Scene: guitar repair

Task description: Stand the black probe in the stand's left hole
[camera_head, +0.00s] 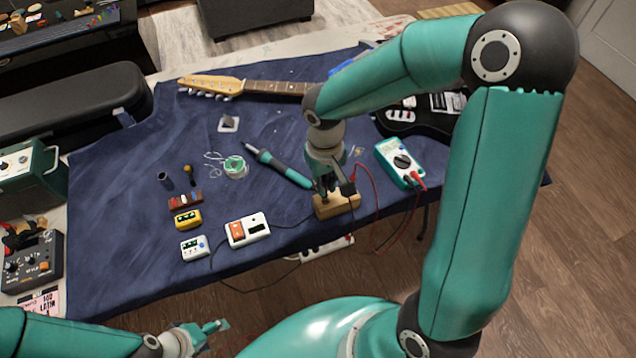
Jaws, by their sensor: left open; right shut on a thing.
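The wooden stand (337,206) is a small light block near the front edge of the blue-covered table. My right gripper (334,186) points down directly over it, shut on what appears to be the black probe, mostly hidden by the fingers. The stand's holes are hidden too, so I cannot tell whether the probe's tip is inside one. A bit of red and a red lead (374,196) show just right of the gripper. My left gripper (219,326) is open and empty at the bottom, in front of the table and away from the stand.
The green multimeter (400,162) lies right of the stand, its leads looping over the front edge. A soldering iron (278,165), a solder spool (235,167) and a white-orange unit (247,230) lie to the left. A guitar neck (260,87) lies behind.

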